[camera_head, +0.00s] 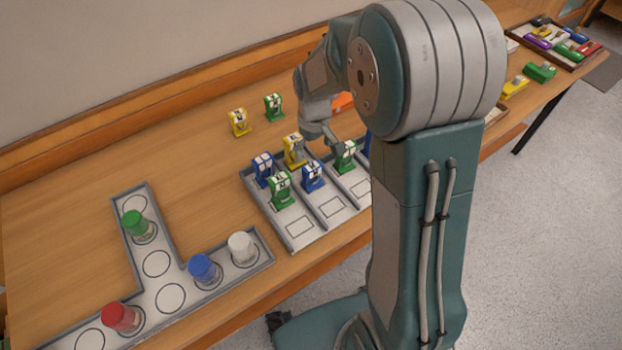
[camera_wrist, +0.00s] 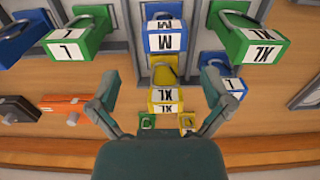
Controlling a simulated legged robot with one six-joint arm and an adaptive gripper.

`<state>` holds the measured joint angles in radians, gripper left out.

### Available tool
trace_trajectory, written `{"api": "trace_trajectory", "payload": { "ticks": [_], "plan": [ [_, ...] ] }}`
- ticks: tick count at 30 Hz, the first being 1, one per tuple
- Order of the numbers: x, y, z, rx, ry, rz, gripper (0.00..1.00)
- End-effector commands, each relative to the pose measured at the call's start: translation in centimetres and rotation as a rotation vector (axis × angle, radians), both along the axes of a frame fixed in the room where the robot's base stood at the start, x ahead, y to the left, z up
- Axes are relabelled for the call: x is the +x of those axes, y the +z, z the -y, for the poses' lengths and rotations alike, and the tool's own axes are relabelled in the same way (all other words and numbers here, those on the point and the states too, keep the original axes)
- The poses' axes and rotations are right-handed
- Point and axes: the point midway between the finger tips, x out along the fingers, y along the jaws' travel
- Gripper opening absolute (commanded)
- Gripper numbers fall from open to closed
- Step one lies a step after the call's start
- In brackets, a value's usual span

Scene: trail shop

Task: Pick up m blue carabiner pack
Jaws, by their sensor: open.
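The M blue carabiner pack (camera_wrist: 166,38) shows an upside-down M label at the top middle of the wrist view. In the head view I take it to be the blue pack (camera_head: 313,176) in the middle lane of the grey tray. My gripper (camera_wrist: 160,85) is open and empty, its two fingers wide apart. The blue pack lies beyond the fingertips in the wrist view, centred between them and apart from both. In the head view my gripper (camera_head: 331,141) hangs over the tray's back part, close to a green pack; any contact there is unclear.
A yellow XL pack (camera_wrist: 165,96) shows between my fingers. Green L (camera_wrist: 75,45), green XL (camera_wrist: 255,45) and blue L (camera_wrist: 226,83) packs stand around. An orange pack (camera_wrist: 68,106) lies behind. A jar rack (camera_head: 262,258) stands at left.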

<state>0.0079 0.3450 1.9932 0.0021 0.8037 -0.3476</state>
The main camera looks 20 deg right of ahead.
Motion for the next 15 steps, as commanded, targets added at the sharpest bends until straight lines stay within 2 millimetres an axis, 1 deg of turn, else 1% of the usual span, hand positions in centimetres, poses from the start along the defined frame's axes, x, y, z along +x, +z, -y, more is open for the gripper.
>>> {"api": "trace_trajectory", "payload": {
  "ticks": [1,5,12,15],
  "plan": [
    [-0.1,-0.6,-0.1,-0.001,0.001,-0.003,1.0],
    [-0.1,-1.5,-0.2,-0.002,0.001,-0.002,1.0],
    [-0.5,-5.1,-0.3,-0.001,0.001,-0.004,1.0],
    [-0.5,-6.0,-0.3,-0.002,0.0,-0.002,1.0]
  ]
}}
